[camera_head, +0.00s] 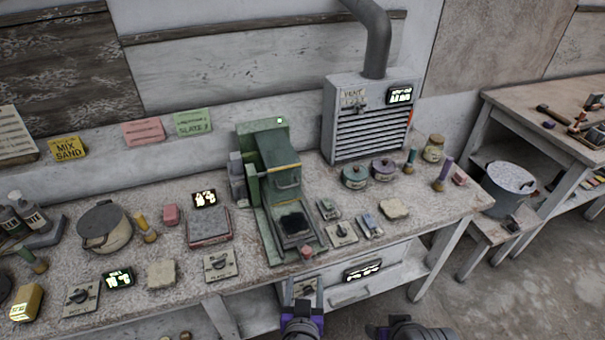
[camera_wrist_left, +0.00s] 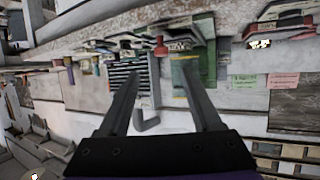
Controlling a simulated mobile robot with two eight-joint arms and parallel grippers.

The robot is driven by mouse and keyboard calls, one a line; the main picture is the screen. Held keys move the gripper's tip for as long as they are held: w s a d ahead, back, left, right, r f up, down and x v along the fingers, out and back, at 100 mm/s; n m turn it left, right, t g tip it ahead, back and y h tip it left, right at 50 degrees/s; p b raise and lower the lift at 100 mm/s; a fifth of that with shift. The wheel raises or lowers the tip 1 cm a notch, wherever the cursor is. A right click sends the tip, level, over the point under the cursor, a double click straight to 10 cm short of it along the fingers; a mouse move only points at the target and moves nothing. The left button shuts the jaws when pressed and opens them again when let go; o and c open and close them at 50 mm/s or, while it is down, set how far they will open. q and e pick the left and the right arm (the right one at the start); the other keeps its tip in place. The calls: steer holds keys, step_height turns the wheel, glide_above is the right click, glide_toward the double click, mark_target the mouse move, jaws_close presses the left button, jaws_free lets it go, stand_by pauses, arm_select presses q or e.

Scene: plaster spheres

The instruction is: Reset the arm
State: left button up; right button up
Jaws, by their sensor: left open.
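My left gripper (camera_head: 303,308) shows at the bottom edge of the head view, low in front of the workbench (camera_head: 185,262). In the left wrist view my left gripper (camera_wrist_left: 158,85) has its two long fingers apart, with nothing between them. That view is upside down and looks toward the green press (camera_wrist_left: 188,75) and the grey vent box (camera_wrist_left: 125,75), both well beyond the fingertips. A dark part of my right arm (camera_head: 405,330) shows at the bottom of the head view, and its jaws cannot be made out.
The bench holds the green press (camera_head: 272,160), a slatted vent box (camera_head: 368,125), a lidded pot (camera_head: 104,227), small jars and several dial plates. A drawer (camera_head: 355,285) is under the front edge. A stool with a speckled bucket (camera_head: 511,185) stands right. Open floor lies at lower right.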

arm_select(q)
steer(key=a+f+n+g+y, duration=0.1)
steer(key=a+g+y, duration=0.25)
steer(key=a, duration=0.85)
steer(key=s+a+g+h, duration=0.2)
steer(key=s+a+g, duration=0.2)
steer(key=s, duration=0.6)
steer(key=a, duration=0.2)
steer(key=shift+a+r, duration=0.35)
steer(key=shift+a, duration=0.05)
arm_select(e)
steer(key=shift+c, duration=0.3)
